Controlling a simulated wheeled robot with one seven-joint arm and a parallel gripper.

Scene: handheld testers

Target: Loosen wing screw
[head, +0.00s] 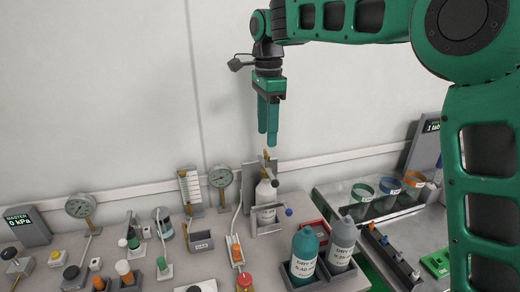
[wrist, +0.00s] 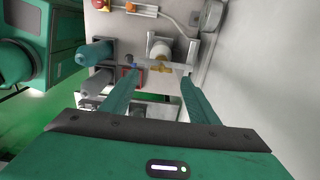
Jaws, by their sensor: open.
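A small white cylinder (head: 265,190) stands upright in a grey clamp stand (head: 266,229) at the middle of the bench. A brass wing-shaped piece (wrist: 161,67) tops it. A screw with a blue head (head: 289,211) sticks out from the right side of the clamp; it also shows in the wrist view (wrist: 133,66). I cannot tell for sure which of the two is the wing screw. My gripper (head: 267,143) points down above the cylinder, open and empty. In the wrist view the brass piece lies between its fingertips (wrist: 158,77).
Teal (head: 304,255) and grey (head: 341,243) bottles stand in front right of the clamp. Gauges (head: 220,177) stand left of it, close to the back wall. A tray with coloured-rim cups (head: 387,190) is at the right. Air around my gripper is clear.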

